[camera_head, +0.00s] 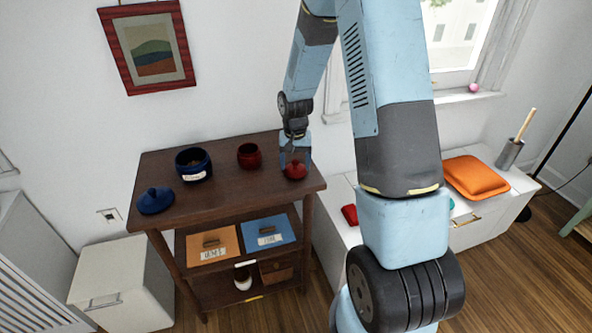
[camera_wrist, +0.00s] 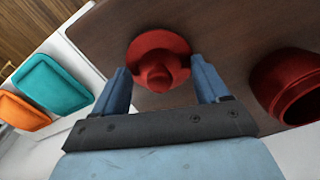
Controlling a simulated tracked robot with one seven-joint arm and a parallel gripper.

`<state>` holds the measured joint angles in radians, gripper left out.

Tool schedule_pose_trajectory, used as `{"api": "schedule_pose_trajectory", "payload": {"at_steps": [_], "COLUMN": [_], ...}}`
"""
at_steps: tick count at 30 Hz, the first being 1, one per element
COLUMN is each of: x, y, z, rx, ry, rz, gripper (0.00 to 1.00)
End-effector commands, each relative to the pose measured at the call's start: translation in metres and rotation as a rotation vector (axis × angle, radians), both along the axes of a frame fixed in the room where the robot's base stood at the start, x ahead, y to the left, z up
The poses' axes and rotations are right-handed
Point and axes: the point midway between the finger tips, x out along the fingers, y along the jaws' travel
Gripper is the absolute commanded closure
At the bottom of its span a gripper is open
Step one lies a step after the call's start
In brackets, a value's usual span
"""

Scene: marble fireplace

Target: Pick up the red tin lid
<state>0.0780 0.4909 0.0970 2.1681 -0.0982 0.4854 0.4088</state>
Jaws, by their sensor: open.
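The red tin lid (camera_head: 295,170) lies near the right end of the dark wooden shelf's top. In the wrist view the lid (camera_wrist: 159,60), round with a knob, sits just past and between the fingertips. My gripper (camera_head: 296,152) is directly above the lid in the head view, and its two blue fingers (camera_wrist: 162,75) are apart, one on each side of the lid. I cannot tell whether the fingers touch it. The open red tin (camera_head: 249,156) stands to the left of the lid; in the wrist view the tin (camera_wrist: 288,88) is at the right.
A blue pot (camera_head: 193,165) and its blue lid (camera_head: 155,201) are farther left on the shelf (camera_head: 225,190). Orange and blue boxes stand on the level below. A white bench (camera_head: 485,212) with an orange cushion (camera_head: 474,177) is at the right.

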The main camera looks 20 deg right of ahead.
Motion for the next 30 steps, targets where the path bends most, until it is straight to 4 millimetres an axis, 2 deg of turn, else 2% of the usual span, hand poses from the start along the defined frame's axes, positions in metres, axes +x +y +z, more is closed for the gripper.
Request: {"api": "schedule_pose_trajectory", "payload": {"at_steps": [3, 22, 30], "x": [-0.0004, -0.0014, -0.0024], "y": [0.0001, 0.0005, 0.0006], "z": [-0.0003, -0.0013, -0.0025], "rx": [0.000, 0.000, 0.000], "ry": [0.001, 0.004, 0.007], "rz": [0.000, 0.001, 0.001], "gripper": [0.28, 0.88, 0.91]}}
